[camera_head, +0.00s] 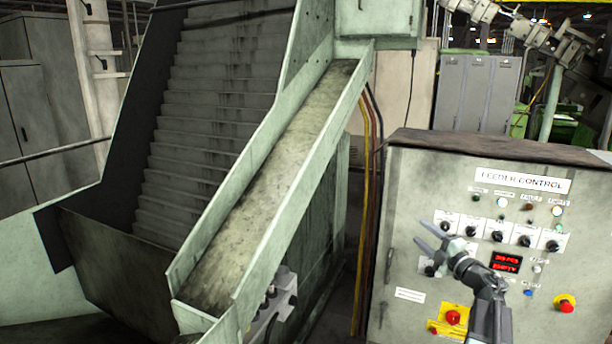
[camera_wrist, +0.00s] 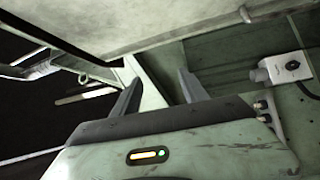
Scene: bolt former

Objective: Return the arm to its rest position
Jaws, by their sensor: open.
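My gripper (camera_head: 426,238) is in front of the feeder control panel (camera_head: 408,272) in the head view, near its left row of knobs. Its two fingers are spread apart with nothing between them. My arm rises from the lower right of the picture. In the wrist view the two fingers of my gripper (camera_wrist: 158,88) also stand apart and empty. I cannot tell whether the gripper touches the panel.
An inclined chute (camera_head: 270,190) and a stepped feeder (camera_head: 215,110) fill the left and middle. The panel carries several knobs, a red display (camera_head: 506,262) and red stop buttons (camera_head: 565,304). Yellow and red cables (camera_head: 363,220) run between chute and panel. Grey lockers (camera_head: 478,92) stand behind.

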